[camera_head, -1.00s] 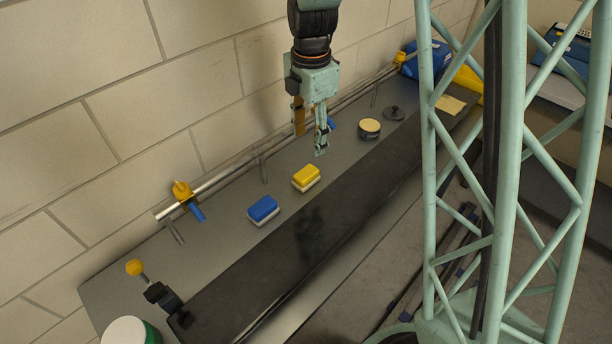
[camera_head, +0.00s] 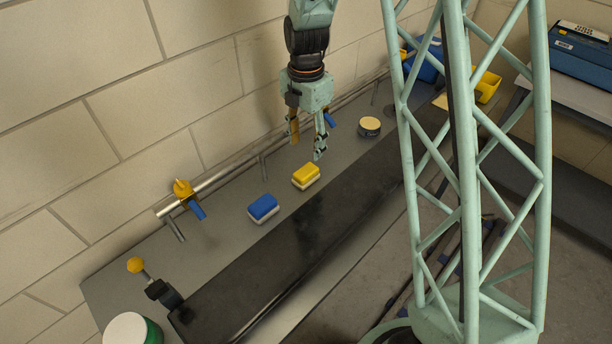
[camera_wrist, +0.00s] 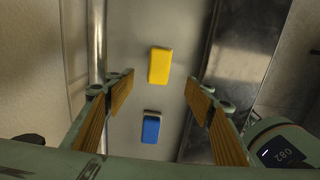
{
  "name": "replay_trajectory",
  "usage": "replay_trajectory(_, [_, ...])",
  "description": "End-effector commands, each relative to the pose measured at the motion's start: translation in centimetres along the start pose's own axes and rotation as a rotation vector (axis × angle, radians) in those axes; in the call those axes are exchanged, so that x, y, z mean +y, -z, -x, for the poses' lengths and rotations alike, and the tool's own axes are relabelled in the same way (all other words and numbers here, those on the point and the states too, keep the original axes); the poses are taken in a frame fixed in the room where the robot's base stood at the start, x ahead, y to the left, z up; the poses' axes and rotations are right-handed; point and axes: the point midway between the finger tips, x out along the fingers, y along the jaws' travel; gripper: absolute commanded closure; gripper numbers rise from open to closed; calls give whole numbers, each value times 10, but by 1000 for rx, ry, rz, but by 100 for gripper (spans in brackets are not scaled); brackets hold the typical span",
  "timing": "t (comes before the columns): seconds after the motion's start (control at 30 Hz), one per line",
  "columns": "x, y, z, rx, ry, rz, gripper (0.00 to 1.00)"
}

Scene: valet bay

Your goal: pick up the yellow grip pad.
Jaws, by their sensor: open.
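The yellow grip pad (camera_head: 306,174) is a small block with a yellow top and a pale base, lying on the grey bench top (camera_head: 225,240). My gripper (camera_head: 307,149) is open and empty, above the bench and just behind the yellow pad in the head view. In the wrist view the yellow pad (camera_wrist: 160,65) lies beyond and between the two open fingers (camera_wrist: 168,98), apart from them. A blue pad (camera_head: 263,207) of like shape lies to its left; it also shows in the wrist view (camera_wrist: 151,129), nearer the gripper's base.
A pipe rail with a yellow-and-blue valve (camera_head: 185,192) runs along the wall behind the pads. A round tin (camera_head: 369,126) stands to the right. A yellow-knobbed lever (camera_head: 136,265) and a green-and-white tub (camera_head: 131,329) are at the front left. Bench around the pads is clear.

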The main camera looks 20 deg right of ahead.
Motion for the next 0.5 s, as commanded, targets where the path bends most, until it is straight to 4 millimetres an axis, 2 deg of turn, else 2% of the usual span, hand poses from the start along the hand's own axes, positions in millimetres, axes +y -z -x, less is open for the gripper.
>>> replay_trajectory(0.27, [0,0,-17,1,1,0,51])
replay_trajectory(0.5, [0,0,-40,1,2,0,51])
